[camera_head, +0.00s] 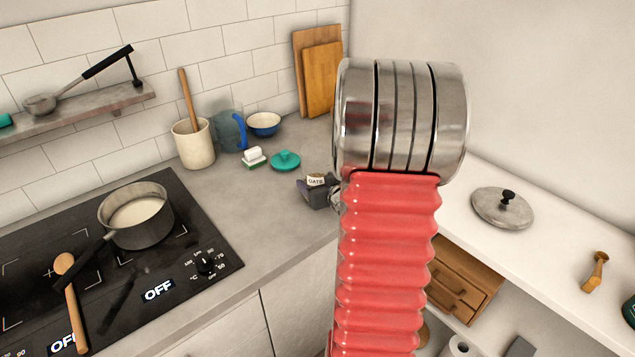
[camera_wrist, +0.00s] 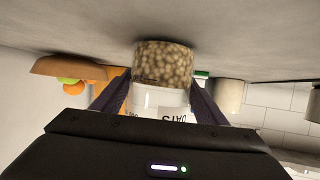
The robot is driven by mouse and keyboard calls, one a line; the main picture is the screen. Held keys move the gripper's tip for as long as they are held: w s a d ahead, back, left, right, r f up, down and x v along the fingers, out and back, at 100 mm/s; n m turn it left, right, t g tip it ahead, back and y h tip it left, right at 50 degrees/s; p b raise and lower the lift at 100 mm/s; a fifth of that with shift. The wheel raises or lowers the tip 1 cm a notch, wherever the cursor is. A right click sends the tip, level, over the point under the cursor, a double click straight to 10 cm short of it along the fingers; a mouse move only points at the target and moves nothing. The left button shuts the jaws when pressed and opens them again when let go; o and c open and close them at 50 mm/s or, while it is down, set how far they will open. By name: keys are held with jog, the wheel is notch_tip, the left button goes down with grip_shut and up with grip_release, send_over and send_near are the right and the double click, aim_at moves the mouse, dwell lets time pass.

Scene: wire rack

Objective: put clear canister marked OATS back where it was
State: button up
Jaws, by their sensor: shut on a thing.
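The clear canister marked OATS (camera_wrist: 163,62) is held between the dark fingers of my gripper (camera_wrist: 155,92) in the wrist view, which is upside down. Pale, lumpy contents show through its wall, and part of its label shows inverted near the fingers. Its base is at or very near the grey counter; I cannot tell whether it touches. In the head view, my gripper (camera_head: 318,192) is over the counter near the corner, beside my red arm. Only the white OATS label (camera_head: 316,180) shows clearly there; the rest of the canister is mostly hidden.
A fruit bowl (camera_wrist: 62,67) shows in the wrist view. Counter (camera_head: 240,207) in front is clear.

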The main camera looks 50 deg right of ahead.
jog(key=o, duration=1.3)
jog(key=shift+f, duration=0.1)
jog(key=shift+s+r, duration=0.1)
jog(key=shift+r, duration=0.1)
jog(key=v, duration=1.1)
jog(key=shift+s+a, duration=0.25)
jog(key=shift+s, duration=0.1)
jog(key=shift+w+r, duration=0.1)
jog(key=shift+r, duration=0.05)
